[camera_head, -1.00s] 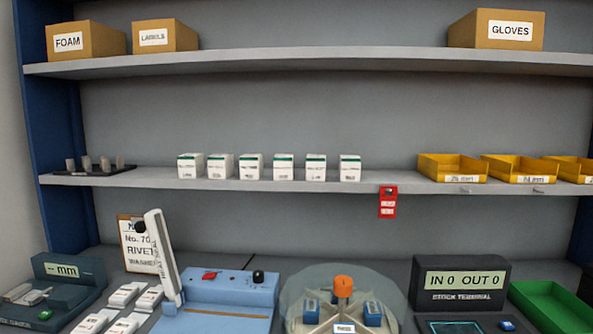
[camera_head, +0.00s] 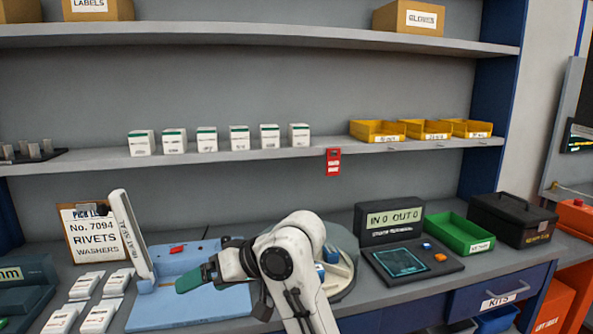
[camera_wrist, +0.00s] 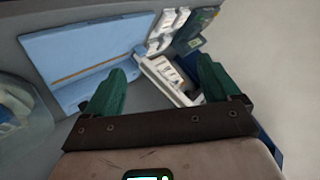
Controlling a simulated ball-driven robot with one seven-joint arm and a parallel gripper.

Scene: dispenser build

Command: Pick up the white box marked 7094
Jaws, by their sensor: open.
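Several white boxes with green top bands stand in a row on the middle shelf; the leftmost (camera_head: 141,145) and the rightmost (camera_head: 299,138) show clearly. Their small print is unreadable, so I cannot tell which is marked 7094. My gripper (camera_head: 188,284) has green fingers and is low over the bench, by the blue heat sealer (camera_head: 175,308), well below and in front of the boxes. In the wrist view my gripper (camera_wrist: 158,88) is open, with its two fingers apart and nothing held between them. No shelf box shows in the wrist view.
A clipboard (camera_head: 97,240) reading "No. 7094 RIVETS WASHERS" leans behind flat white packs (camera_head: 85,286). The heat sealer's raised arm (camera_head: 131,235) stands nearby. A carousel (camera_head: 342,272), terminal (camera_head: 392,222) and yellow bins (camera_head: 377,131) are to the right. A red tag (camera_head: 333,162) hangs from the shelf edge.

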